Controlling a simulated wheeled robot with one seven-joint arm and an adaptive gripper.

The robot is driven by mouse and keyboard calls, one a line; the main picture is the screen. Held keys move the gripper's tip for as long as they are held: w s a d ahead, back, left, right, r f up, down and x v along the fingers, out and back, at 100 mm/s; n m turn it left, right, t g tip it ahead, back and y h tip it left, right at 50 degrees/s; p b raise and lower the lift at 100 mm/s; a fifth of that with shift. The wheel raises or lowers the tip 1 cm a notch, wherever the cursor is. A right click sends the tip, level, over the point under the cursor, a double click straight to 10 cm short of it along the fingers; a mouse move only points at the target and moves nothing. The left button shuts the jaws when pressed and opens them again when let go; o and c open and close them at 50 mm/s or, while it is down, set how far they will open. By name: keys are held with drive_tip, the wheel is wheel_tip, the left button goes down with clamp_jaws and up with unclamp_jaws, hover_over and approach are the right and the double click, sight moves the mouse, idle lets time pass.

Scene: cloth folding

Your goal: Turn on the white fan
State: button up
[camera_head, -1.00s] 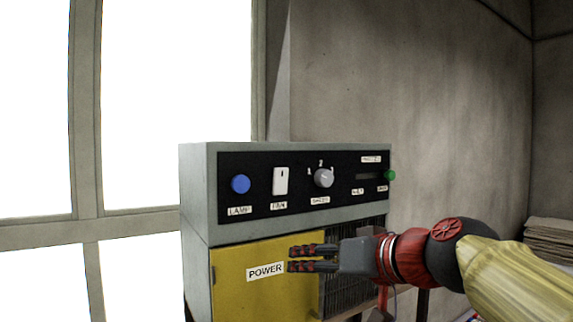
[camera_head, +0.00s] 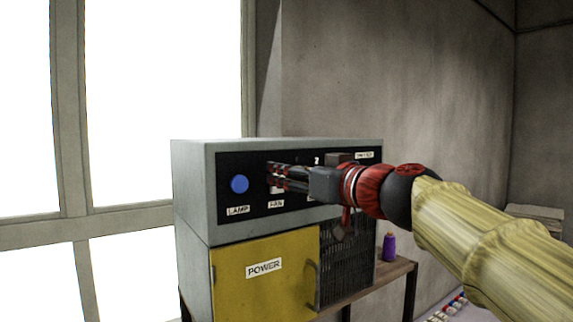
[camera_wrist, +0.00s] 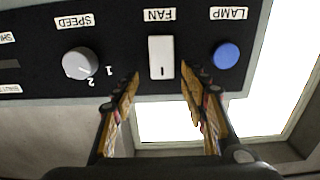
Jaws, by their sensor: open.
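The control box (camera_head: 194,190) has a black panel with labelled controls. My gripper (camera_wrist: 160,85) is open, with one finger on each side of the lower end of the switch in that view. I cannot tell whether it touches the panel. In the head view my gripper (camera_head: 270,174) is in front of the panel and largely hides the switch. No separate fan is recognisable; a dark grille (camera_head: 346,265) is on the box's front.
A blue lamp button (camera_head: 239,184) is left of the gripper in the head view. The speed knob (camera_wrist: 79,63) is on the switch's other side in the wrist view. A yellow POWER door (camera_head: 262,293) is below. A purple spool (camera_head: 389,247) stands on the wooden table (camera_head: 398,268).

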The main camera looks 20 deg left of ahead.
drive_tip(key=shift+w+a, duration=0.35)
drive_tip(key=shift+a, duration=0.25)
drive_tip(key=c, duration=0.3)
drive_tip(key=shift+r, duration=0.1)
drive_tip(key=c, duration=0.8)
clamp_jaws()
